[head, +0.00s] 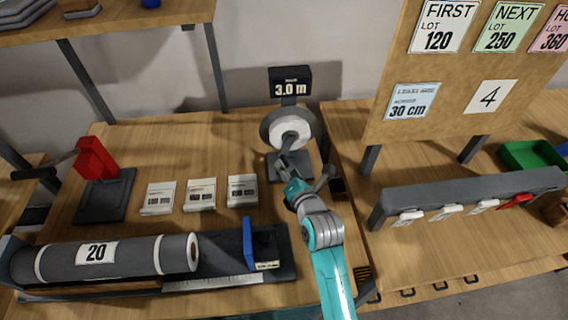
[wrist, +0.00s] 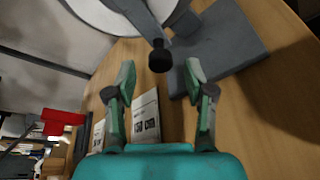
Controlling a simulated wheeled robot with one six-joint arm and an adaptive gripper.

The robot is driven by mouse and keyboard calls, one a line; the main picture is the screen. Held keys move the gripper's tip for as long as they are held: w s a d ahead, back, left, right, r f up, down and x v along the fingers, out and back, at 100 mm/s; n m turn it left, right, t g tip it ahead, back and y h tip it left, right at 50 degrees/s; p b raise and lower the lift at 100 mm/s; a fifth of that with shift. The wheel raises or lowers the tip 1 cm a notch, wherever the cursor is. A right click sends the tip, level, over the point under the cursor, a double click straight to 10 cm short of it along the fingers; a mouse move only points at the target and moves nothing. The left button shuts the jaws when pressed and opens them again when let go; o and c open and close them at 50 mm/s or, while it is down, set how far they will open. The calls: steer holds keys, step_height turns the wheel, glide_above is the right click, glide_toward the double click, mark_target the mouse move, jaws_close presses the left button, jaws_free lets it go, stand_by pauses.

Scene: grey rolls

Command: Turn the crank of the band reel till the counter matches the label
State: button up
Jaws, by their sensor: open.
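The band reel (head: 290,132), a white roll on a grey disc, stands on a dark base at the back of the table. Its black counter (head: 290,81) above reads 3.0 m. The crank (wrist: 136,18) shows in the wrist view as a grey arm with a black knob (wrist: 160,59). My gripper (head: 304,180) is in front of the reel; its open fingers (wrist: 160,78) stand either side of the knob's line, with the knob just beyond the tips. No contact shows. Which label belongs to the counter I cannot tell.
Three white cards (head: 200,195) lie left of the reel. A grey roll marked 20 (head: 110,257) lies in front. A red clamp-like device (head: 97,158) stands left. The board (head: 445,75) at right carries lot signs, 30 cm and 4. A rack (head: 470,193) stands below it.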

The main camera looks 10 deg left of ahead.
steer(key=shift+x, duration=1.7)
jaws_close()
